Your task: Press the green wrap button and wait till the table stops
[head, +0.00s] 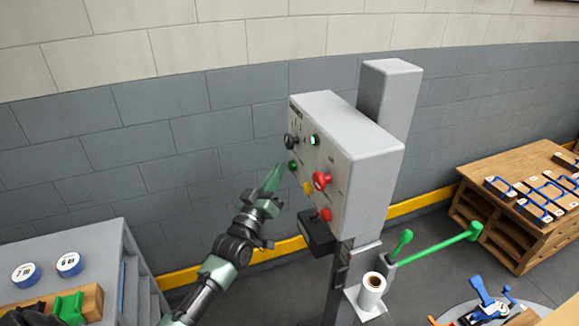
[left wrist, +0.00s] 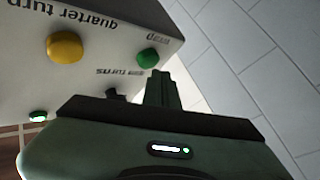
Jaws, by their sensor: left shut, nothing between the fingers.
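The grey control box (head: 345,150) stands on a post in the middle of the head view, with its button panel facing left. The green wrap button (head: 293,166) is on the panel's left side, under a black knob (head: 291,142). In the left wrist view the green button (left wrist: 148,58) shows beside its upside-down label. My left gripper (head: 277,170) is shut and empty, with its fingertips close to the green button. In the left wrist view the fingertips (left wrist: 161,76) are just below the button; I cannot tell whether they touch it. My right gripper is not in view.
A yellow button (head: 307,188), also in the left wrist view (left wrist: 65,46), and a red mushroom button (head: 321,181) are near on the panel. A lit green button (head: 315,140) is above.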

